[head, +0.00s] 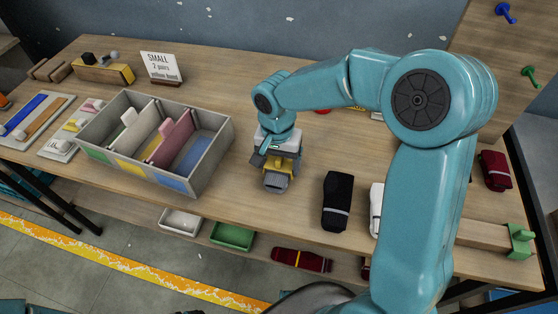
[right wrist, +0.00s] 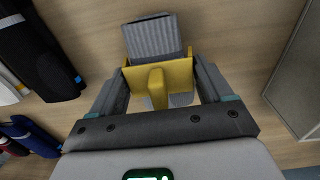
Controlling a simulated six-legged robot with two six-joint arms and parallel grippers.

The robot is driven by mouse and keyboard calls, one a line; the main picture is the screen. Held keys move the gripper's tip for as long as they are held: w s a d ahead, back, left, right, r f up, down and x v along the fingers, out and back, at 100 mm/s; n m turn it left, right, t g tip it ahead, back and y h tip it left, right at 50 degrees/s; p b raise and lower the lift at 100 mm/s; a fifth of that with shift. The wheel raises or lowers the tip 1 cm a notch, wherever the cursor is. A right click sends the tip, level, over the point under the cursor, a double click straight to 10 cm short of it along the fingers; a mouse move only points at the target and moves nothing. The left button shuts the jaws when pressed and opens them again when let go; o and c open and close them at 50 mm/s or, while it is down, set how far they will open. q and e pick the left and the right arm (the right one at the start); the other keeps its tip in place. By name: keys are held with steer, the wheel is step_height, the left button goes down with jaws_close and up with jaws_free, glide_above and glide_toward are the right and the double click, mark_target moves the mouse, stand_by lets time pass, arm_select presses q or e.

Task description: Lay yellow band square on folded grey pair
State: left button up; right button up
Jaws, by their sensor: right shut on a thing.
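The folded grey pair (head: 276,182) lies on the table, right of the divided box, and its ribbed end shows in the right wrist view (right wrist: 152,37). The yellow band (head: 284,164) is between the fingers of my right gripper (head: 276,155). In the right wrist view the band (right wrist: 182,72) lies across the grey pair, roughly square to it, with grey showing on both sides. I cannot tell whether it touches the pair or is just above it. My right gripper (right wrist: 158,78) is shut on the band. My left gripper is out of view.
The divided grey box (head: 208,168) stands to the left. A black folded pair (head: 338,195) with a light band lies to the right, beside a white pair (head: 376,208) partly behind my arm. A small sign (head: 161,66) stands at the back. Bare table surrounds the grey pair.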

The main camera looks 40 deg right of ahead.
steer(key=shift+f, duration=0.25)
steer(key=o, duration=1.1)
